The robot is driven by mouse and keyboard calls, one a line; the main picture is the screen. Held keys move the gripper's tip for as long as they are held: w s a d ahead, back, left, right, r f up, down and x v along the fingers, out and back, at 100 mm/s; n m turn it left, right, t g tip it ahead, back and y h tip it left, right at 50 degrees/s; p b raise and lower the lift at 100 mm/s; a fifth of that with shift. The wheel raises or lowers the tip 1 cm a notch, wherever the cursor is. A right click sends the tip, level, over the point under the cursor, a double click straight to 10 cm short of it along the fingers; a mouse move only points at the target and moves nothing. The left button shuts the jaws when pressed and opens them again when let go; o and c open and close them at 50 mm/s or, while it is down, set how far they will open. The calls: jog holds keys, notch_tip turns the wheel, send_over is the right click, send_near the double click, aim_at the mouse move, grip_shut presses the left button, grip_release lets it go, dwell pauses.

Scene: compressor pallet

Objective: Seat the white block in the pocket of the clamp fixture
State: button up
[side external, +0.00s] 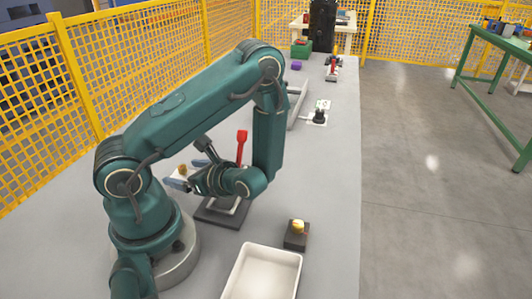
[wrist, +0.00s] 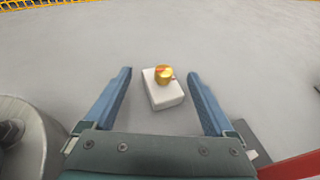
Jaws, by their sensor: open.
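The white block (wrist: 167,97) carries a gold knob (wrist: 164,74) on top. In the wrist view it lies between the two blue fingers of my gripper (wrist: 160,73), with a gap on each side. My gripper (side external: 188,173) is open, left of the clamp fixture in the side view. The white block (side external: 182,173) shows only in part there, between the fingers. The clamp fixture (side external: 212,216) has a dark base and an upright red handle (side external: 242,147). My arm hides much of it, and its pocket cannot be made out. In the wrist view the red handle (wrist: 292,166) is at the lower right.
A white tray (side external: 240,272) stands at the front, with a dark block (side external: 295,241) bearing a gold piece behind it. Further back lie a fixture with a black part (side external: 319,114), a purple piece (side external: 296,65) and a green box (side external: 301,48). Yellow mesh fencing (side external: 120,65) borders the bench.

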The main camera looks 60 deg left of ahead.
aim_at(184, 174)
jog(key=shift+x, duration=1.65)
jog(key=shift+d+f, duration=0.1)
jog(key=shift+d, duration=0.05)
grip_shut()
